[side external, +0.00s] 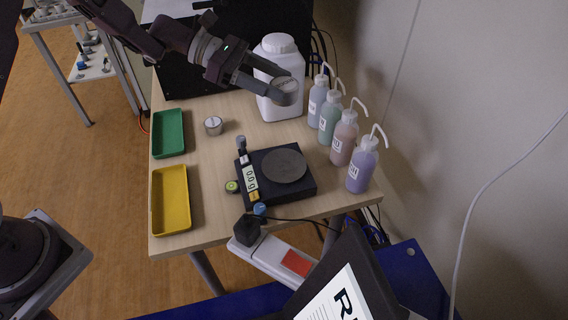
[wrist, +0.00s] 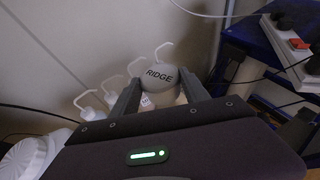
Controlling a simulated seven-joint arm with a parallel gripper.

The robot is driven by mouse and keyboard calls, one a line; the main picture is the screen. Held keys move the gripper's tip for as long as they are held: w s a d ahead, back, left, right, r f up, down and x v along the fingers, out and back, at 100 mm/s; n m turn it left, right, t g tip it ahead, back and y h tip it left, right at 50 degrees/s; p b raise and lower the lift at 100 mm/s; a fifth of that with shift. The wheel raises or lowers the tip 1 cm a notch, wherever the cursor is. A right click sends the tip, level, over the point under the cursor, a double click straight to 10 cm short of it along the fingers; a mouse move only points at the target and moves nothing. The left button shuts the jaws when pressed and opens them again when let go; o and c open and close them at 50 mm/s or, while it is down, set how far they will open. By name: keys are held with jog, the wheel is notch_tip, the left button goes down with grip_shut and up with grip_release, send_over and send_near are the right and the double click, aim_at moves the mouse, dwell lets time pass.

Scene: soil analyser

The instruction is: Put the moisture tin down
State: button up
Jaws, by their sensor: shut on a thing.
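A round metal moisture tin (side external: 286,92) is held between the fingers of my gripper (side external: 280,84), up in the air in front of the white jug in the side view. In the wrist view its pale lid, marked "RIDGE" (wrist: 161,75), shows between the two fingers (wrist: 160,92). A second small round tin (side external: 213,125) stands on the table right of the green tray. A black balance (side external: 307,188) with a round grey pan (side external: 284,165) and a display reading about 0.00 g sits at the table's front; its pan is empty.
A green tray (side external: 168,134) and a yellow tray (side external: 170,200) lie along the left edge. Several wash bottles (side external: 345,139) line the right edge, their spouts sticking up. A white jug (side external: 279,48) stands behind. Bare wood (side external: 209,160) lies between the trays and balance.

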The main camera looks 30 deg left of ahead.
aim_at(277, 163)
notch_tip(277, 163, down, 21)
dwell(0.4)
jog(key=shift+f, duration=0.15)
jog(key=o, duration=1.4)
jog(key=shift+c, duration=0.2)
